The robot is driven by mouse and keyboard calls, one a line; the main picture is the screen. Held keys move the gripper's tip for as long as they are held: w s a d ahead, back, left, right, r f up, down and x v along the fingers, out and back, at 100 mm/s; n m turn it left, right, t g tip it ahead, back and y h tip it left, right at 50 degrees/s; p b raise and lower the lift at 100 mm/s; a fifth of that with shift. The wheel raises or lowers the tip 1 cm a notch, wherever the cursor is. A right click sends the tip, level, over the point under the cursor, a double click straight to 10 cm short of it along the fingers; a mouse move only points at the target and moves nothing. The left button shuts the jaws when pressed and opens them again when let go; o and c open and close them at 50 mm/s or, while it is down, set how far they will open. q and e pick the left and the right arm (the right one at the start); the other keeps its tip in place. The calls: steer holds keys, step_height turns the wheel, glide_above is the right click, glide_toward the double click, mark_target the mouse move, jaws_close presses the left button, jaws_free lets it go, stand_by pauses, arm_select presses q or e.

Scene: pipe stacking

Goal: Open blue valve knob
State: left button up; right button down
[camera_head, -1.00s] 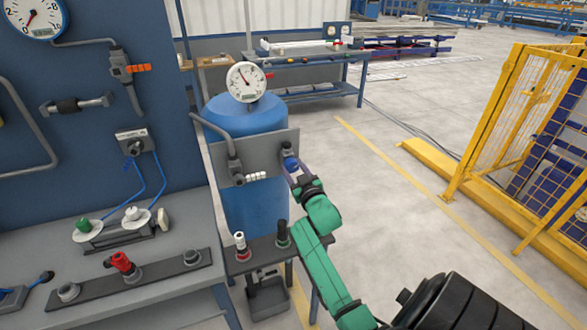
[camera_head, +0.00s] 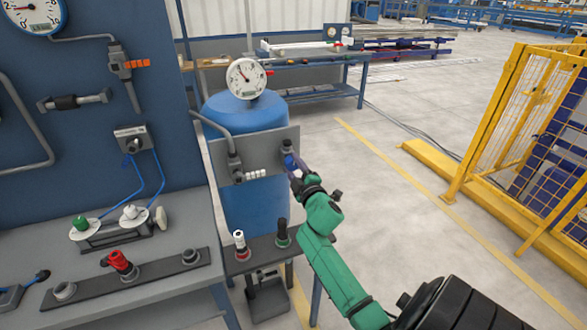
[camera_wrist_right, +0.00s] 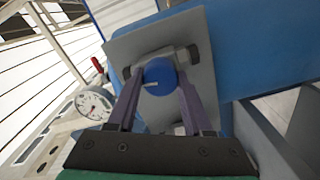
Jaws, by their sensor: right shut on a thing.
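The blue valve knob (camera_wrist_right: 160,77) is round with a pale line mark and sits on a grey fitting on a grey plate (camera_wrist_right: 198,35). In the head view the knob (camera_head: 289,160) is on the right part of the plate, in front of the blue tank. My right gripper (camera_head: 293,167) reaches it from the lower right. In the wrist view its two purple fingers (camera_wrist_right: 160,85) lie on either side of the knob and are shut on it. The knob is partly covered by the fingers in the head view. My left gripper is not in view.
The blue tank (camera_head: 250,208) carries a round gauge (camera_head: 246,78) on top. A workbench (camera_head: 180,268) with red, green and white knobs is at left. Open floor and a yellow fence (camera_head: 520,130) are at right.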

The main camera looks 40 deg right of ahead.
steer(key=shift+f+n, duration=0.1)
steer(key=shift+n, duration=0.9)
steer(key=shift+c, duration=1.5)
jaws_free()
steer(key=shift+s, duration=0.1)
steer(key=b+v, duration=0.2)
steer(key=v, duration=1.2)
steer(key=shift+s, duration=0.2)
steer(key=shift+a, duration=0.15)
